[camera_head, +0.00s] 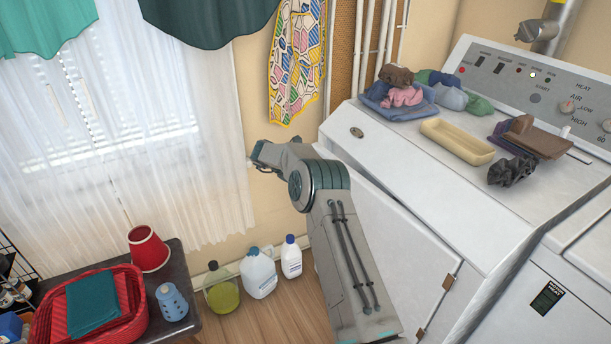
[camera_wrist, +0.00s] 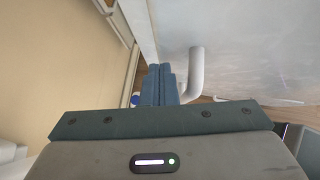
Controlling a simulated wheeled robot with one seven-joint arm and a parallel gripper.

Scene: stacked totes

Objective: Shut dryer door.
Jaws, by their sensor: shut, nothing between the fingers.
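The white dryer (camera_head: 365,150) stands at the right in the head view. Its white door (camera_head: 405,245) is on the front, partly hidden by my arm, with brown hinges (camera_head: 447,282) on its right side. I cannot tell how far the door stands open. My gripper (camera_head: 256,158) is left of the dryer, near the wall. In the wrist view my gripper's blue fingers (camera_wrist: 160,72) are together and empty. They are beside a white panel (camera_wrist: 250,50) with a curved white handle (camera_wrist: 195,72) just right of them. I cannot tell whether they touch it.
Folded clothes (camera_head: 400,100), a cream tray (camera_head: 457,141) and dark cloths (camera_head: 530,137) lie on the dryer top. Bottles (camera_head: 258,272) stand on the floor by the wall. A dark table (camera_head: 187,300) with a red basket (camera_head: 128,327) is at lower left.

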